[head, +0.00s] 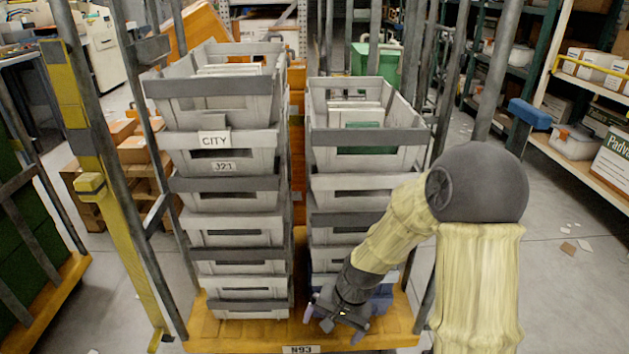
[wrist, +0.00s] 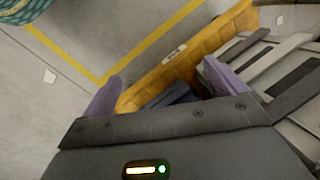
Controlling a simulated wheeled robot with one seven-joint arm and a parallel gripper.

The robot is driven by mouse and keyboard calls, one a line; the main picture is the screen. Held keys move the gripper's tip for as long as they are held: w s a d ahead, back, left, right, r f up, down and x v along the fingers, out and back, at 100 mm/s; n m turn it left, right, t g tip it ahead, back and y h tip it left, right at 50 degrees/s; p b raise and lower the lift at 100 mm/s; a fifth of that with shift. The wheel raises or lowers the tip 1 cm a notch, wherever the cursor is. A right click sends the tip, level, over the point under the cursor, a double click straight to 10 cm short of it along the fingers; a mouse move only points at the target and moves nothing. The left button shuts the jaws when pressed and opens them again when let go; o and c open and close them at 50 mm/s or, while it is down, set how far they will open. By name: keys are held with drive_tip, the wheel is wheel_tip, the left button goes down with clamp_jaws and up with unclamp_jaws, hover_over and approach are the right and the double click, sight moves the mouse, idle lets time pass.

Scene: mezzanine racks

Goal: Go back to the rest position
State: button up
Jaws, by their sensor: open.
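My gripper (head: 338,327) hangs low at the front of the right stack of grey crates (head: 365,150), just above the front of the cart's orange base (head: 240,332). Its two purple fingers stand apart with nothing between them; they also show in the wrist view (wrist: 165,92). My arm comes down from the right in pale yellow sleeves and covers part of the right stack's lower crates. In the wrist view, a dark blue thing (wrist: 172,96) lies beyond the fingers inside the orange base's edge. I cannot tell what it is.
A left stack of grey crates (head: 232,200) stands on the same cart between metal posts. A yellow-striped post (head: 110,200) stands at the left. Shelves with boxes (head: 598,75) line the right. The floor (head: 570,290) at the right is mostly clear, with small scraps.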

drive_tip(key=s+d+r+n+t+h+p, duration=0.2)
drive_tip(key=s+d+r+n+h+p, duration=0.15)
drive_tip(key=s+d+r, duration=0.7)
wheel_tip(320, 180, up, 39)
drive_tip(key=w+p, duration=0.2)
drive_tip(key=p, duration=3.3)
drive_tip(key=shift+d+p, duration=0.35)
drive_tip(key=shift+w+f+n+y, duration=0.1)
drive_tip(key=shift+f+n+y, duration=0.05)
drive_tip(key=shift+n+y, duration=0.1)
